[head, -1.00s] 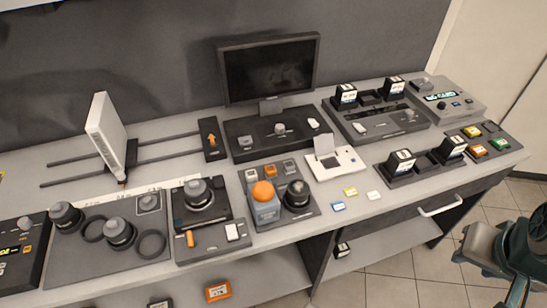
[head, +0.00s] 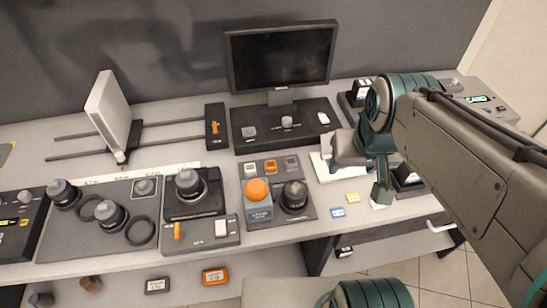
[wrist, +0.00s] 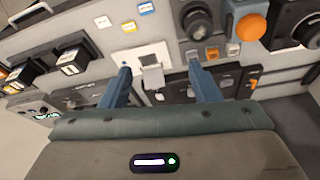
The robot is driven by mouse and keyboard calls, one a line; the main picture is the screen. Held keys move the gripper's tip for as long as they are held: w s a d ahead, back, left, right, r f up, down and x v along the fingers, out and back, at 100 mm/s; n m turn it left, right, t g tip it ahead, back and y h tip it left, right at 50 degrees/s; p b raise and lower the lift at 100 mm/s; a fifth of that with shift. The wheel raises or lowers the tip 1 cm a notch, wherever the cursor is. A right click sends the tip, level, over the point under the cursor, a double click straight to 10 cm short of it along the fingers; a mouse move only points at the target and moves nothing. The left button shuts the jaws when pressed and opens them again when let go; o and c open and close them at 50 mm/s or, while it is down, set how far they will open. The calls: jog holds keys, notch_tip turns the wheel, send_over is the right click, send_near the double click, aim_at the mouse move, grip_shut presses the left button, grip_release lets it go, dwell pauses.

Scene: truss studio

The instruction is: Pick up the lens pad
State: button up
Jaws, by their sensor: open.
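No label names the lens pad. The likeliest match is the small pale block (wrist: 152,77) standing on a white plate (wrist: 128,62) in the wrist view. My gripper (wrist: 159,70) is open, with its two blue fingers apart and the pale block between them in the picture. I see no contact, and the height gap cannot be told. In the head view my gripper (head: 366,172) hangs over the right-centre of the bench.
The monitor (head: 281,55) stands behind. The orange-topped button box (head: 258,205) and dark knob panel (head: 294,196) are left of my gripper. Small blue (head: 338,212) and yellow (head: 353,198) cards lie in front. Black battery blocks (wrist: 70,62) show in the wrist view.

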jog(key=w+a+f+n+g+b, duration=0.1)
jog(key=w+a+f+g+b, duration=0.15)
jog(key=w, duration=0.75)
jog(key=n+g, duration=0.1)
send_over(291, 161)
notch_tip(291, 161, down, 7)
jog(key=f, duration=0.8)
jog(key=shift+d+f, duration=0.25)
jog(key=shift+f, duration=0.05)
jog(key=shift+a+f+p, duration=0.15)
jog(key=shift+f+p, duration=0.25)
jog(key=shift+f, duration=0.95)
jog(key=shift+a+f+p, duration=0.1)
jog(key=shift+f+p, duration=0.25)
jog(key=shift+f, duration=0.95)
jog(key=c, duration=1.1)
